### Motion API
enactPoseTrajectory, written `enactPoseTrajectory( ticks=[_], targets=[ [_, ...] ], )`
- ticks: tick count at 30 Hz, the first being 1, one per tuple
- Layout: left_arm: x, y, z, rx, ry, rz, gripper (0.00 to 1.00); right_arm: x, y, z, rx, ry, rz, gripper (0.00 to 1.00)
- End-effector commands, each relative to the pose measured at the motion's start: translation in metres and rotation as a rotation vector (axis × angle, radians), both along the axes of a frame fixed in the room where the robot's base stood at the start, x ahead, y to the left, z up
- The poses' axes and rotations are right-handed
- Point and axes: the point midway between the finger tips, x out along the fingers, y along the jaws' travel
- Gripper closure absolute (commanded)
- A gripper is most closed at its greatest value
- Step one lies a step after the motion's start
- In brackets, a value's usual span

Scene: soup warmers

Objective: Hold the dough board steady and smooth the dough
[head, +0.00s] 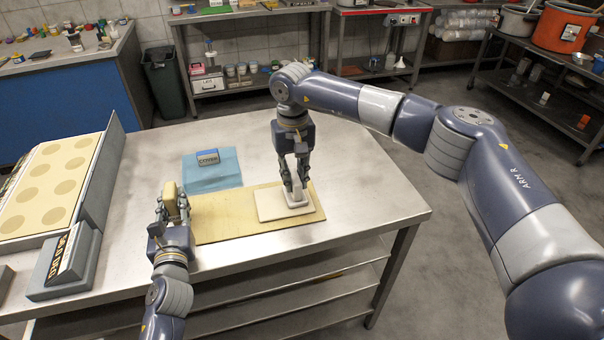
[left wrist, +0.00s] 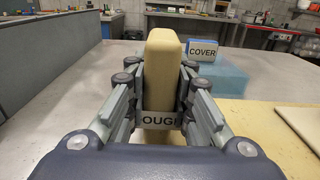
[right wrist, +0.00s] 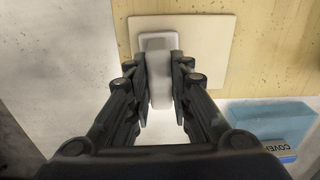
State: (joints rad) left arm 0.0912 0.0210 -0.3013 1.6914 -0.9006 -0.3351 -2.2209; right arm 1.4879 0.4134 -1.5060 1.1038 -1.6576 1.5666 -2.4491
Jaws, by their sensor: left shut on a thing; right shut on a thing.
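The wooden dough board (head: 222,228) lies flat on the steel table. A thin pale dough slab (head: 267,205) lies on its right part. My left gripper (head: 173,208) is shut on an upright tan block (left wrist: 162,65) at the board's left end. A plate reading "OUGH" shows low between the fingers, partly hidden. I cannot tell whether the block is fixed to the board. My right gripper (head: 297,180) points down and is shut on the handle of a white smoother (right wrist: 160,85). The smoother appears to rest on the dough, which also shows in the right wrist view (right wrist: 210,55).
A blue cloth (head: 225,178) with a block labelled "COVER" (head: 208,157) lies behind the board. A tray of dough rounds (head: 45,190) and a grey labelled stand (head: 65,265) occupy the table's left. The table's back right (head: 350,160) is clear.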

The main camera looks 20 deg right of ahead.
Motion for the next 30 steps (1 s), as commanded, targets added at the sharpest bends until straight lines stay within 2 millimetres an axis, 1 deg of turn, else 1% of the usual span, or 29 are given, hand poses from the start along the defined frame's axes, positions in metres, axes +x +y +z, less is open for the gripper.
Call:
enactPoseTrajectory(
  ticks=[1,9,30],
  targets=[
    [-0.001,-0.001,-0.008,0.001,0.012,-0.002,1.0,-0.002,0.006,-0.004,0.008,0.007,0.007,1.0],
    [-0.001,-0.001,-0.008,0.0,0.012,-0.002,1.0,-0.002,0.02,-0.001,0.009,0.006,0.009,1.0],
    [-0.001,-0.002,-0.007,0.001,0.013,-0.003,1.0,0.0,0.051,-0.004,0.01,0.003,0.009,1.0]
  ],
)
